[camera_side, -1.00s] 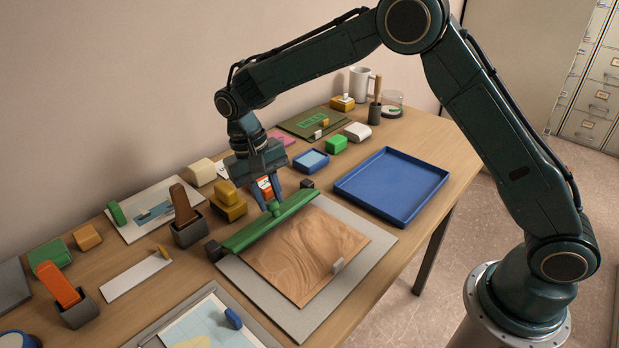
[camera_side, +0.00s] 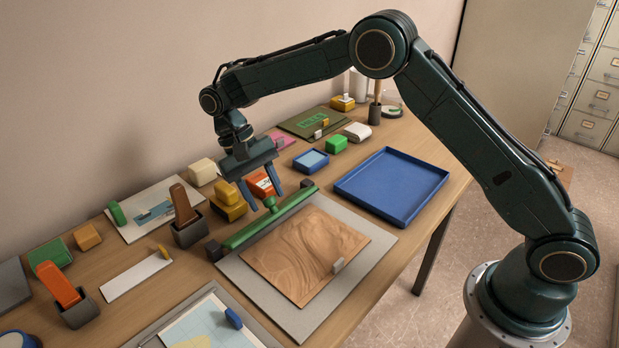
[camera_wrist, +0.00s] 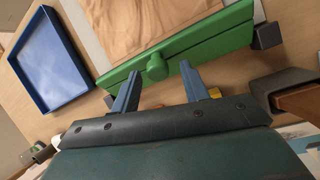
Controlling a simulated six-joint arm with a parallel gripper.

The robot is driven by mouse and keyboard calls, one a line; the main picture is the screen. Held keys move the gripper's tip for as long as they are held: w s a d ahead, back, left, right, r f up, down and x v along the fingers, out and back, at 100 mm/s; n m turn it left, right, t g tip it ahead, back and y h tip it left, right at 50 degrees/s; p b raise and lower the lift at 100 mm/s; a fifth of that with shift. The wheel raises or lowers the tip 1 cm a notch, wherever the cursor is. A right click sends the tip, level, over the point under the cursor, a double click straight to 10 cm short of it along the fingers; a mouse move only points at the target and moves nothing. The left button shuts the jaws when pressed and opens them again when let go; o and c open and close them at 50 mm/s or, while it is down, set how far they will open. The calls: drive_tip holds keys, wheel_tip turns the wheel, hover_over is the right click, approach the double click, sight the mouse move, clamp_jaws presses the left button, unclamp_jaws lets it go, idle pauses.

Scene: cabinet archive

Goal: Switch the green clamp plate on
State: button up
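The green clamp plate (camera_side: 240,237) is a long bar along the back edge of a grey board (camera_side: 237,275), held between dark end blocks. A round green knob (camera_side: 270,203) sits at its middle. It also shows in the wrist view (camera_wrist: 211,42), with the knob (camera_wrist: 157,68) facing my gripper. My gripper (camera_side: 266,203) is open and empty, just behind and above the knob. In the wrist view its two fingers (camera_wrist: 158,72) stand apart on either side of the knob's line, with no visible contact. A brown patterned sheet (camera_side: 300,250) lies on the board in front of the plate.
A blue tray (camera_side: 390,185) stands to the right. Close behind my gripper are a yellow block (camera_side: 228,200) and an orange-and-white item (camera_side: 262,184). A brown-handled holder (camera_side: 187,225) stands to the left. The air above the brown sheet is clear.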

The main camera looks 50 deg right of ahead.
sight(270, 207)
drive_tip(key=shift+s+t, duration=0.2)
drive_tip(key=shift+t, duration=0.1)
idle(0.4)
drive_tip(key=shift+s+t, duration=0.2)
drive_tip(key=shift+t, duration=0.1)
drive_tip(key=shift+s+f+t, duration=0.2)
drive_tip(key=shift+s+t, duration=0.3)
drive_tip(key=shift+t, duration=0.25)
drive_tip(key=shift+s+f+t, duration=0.15)
drive_tip(key=shift+s+t, duration=0.3)
drive_tip(key=shift+t, duration=0.3)
wheel_tip(270, 207, up, 14)
drive_tip(key=s+d+r+n+t, duration=0.2)
drive_tip(key=s+d, duration=0.3)
drive_tip(key=s, duration=0.3)
drive_tip(key=s+d+r+n+t+y, duration=0.1)
drive_tip(key=s+d+r, duration=0.3)
drive_tip(key=s, duration=0.5)
drive_tip(key=shift+s+d+r+n+t, duration=0.2)
drive_tip(key=shift+d+r+n+t, duration=0.25)
drive_tip(key=shift+d, duration=0.3)
drive_tip(key=shift+f, duration=0.1)
drive_tip(key=shift+w, duration=0.15)
